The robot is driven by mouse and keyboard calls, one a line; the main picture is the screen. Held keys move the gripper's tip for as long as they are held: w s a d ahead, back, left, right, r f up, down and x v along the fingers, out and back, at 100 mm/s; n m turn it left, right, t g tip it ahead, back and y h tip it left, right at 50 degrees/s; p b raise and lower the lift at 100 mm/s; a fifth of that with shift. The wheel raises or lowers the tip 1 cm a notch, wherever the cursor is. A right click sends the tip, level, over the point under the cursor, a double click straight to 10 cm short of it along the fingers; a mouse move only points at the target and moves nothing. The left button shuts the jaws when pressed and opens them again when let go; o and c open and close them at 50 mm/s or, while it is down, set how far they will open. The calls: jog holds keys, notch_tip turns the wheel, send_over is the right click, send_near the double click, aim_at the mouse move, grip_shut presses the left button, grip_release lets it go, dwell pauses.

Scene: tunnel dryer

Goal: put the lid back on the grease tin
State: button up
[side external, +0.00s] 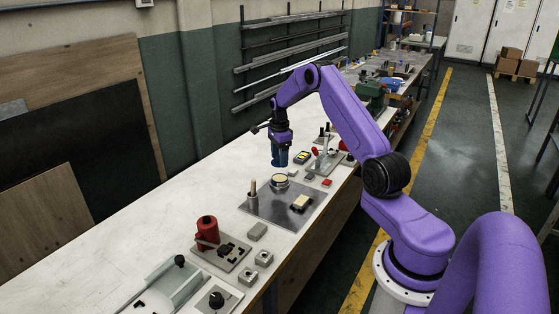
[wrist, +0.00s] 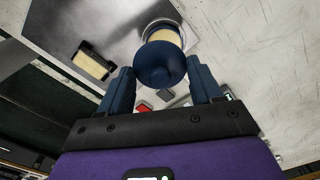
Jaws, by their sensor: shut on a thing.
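The grease tin (side external: 279,182) is a low round tin with pale cream grease showing in its open top. It stands near the back edge of a grey metal sheet. My gripper (side external: 280,160) points down above the tin, with a gap between them. In the wrist view, my gripper (wrist: 160,82) is shut on the dark blue round lid (wrist: 160,66), held between its two fingers. The lid covers part of the tin (wrist: 166,34) in that view. In the side view the lid cannot be told apart from the blue fingers.
The grey metal sheet (side external: 268,208) also bears an upright wooden-handled item (side external: 252,192) and a pale-topped block (side external: 300,202). A yellow-green device (side external: 302,157) and small red pieces lie beyond. A red fixture (side external: 207,231) stands nearer. The bench's left side is clear.

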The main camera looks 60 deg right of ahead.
aim_at(280, 178)
jog(key=shift+w+d+f, duration=0.15)
jog(key=shift+d, duration=0.2)
jog(key=shift+f, duration=3.1)
jog(key=shift+f, duration=0.15)
jog(key=o, duration=1.2)
jog(key=shift+r, duration=3.5)
